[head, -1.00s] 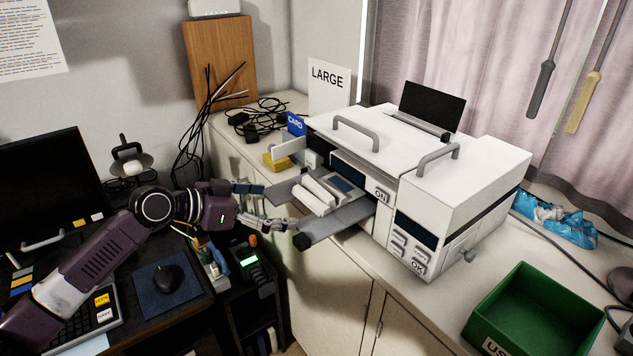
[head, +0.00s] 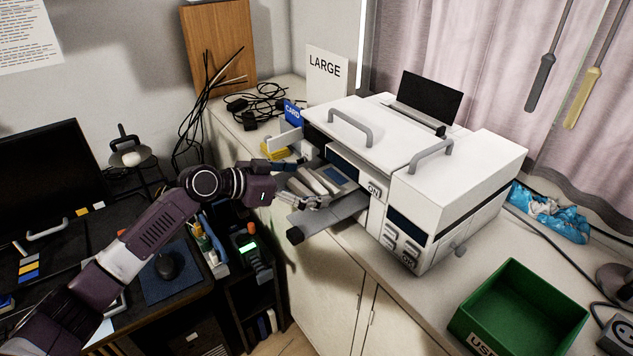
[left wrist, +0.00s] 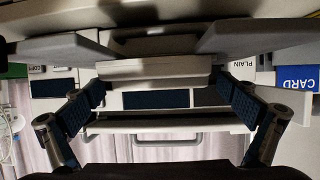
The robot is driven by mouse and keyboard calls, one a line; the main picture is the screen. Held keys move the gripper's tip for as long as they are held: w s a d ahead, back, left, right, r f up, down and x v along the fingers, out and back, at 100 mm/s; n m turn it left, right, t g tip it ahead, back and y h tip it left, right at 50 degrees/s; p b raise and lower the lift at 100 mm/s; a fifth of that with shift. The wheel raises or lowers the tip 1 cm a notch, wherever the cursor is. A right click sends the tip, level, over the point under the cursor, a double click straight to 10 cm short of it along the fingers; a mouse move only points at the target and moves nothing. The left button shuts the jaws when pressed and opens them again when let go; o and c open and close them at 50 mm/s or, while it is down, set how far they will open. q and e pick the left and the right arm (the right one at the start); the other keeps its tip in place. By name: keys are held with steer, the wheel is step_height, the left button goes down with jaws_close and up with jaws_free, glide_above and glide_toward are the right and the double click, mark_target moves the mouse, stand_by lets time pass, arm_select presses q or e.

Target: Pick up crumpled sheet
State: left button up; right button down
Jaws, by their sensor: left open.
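My left gripper (head: 312,178) is open at the tray's mouth, one finger on the far side of the sheet and one on the near side. Whether either finger touches it I cannot tell. My right gripper is not in view.
The white printer (head: 430,160) stands right behind the tray. A blue CARD box (head: 293,112) and yellow pads (head: 273,151) lie beyond the gripper. A green bin (head: 520,310) stands at front right. A lower desk with a mouse (head: 167,266) is at left.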

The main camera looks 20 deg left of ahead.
arm_select(q)
steer(key=shift+a, duration=0.1)
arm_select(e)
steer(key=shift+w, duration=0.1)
arm_select(q)
steer(key=c, duration=0.7)
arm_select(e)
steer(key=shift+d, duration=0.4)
arm_select(q)
steer(key=shift+r+b, duration=0.45)
steer(key=shift+r, duration=0.1)
steer(key=s+a+b, duration=0.2)
steer(key=s+a, duration=0.2)
steer(key=s+a+b, duration=0.2)
steer(key=s+a, duration=0.1)
steer(key=s, duration=0.2)
steer(key=s+a+b, duration=0.3)
steer(key=s+a, duration=0.1)
steer(key=shift+s+a+r, duration=0.2)
steer(key=shift+s+a, duration=0.15)
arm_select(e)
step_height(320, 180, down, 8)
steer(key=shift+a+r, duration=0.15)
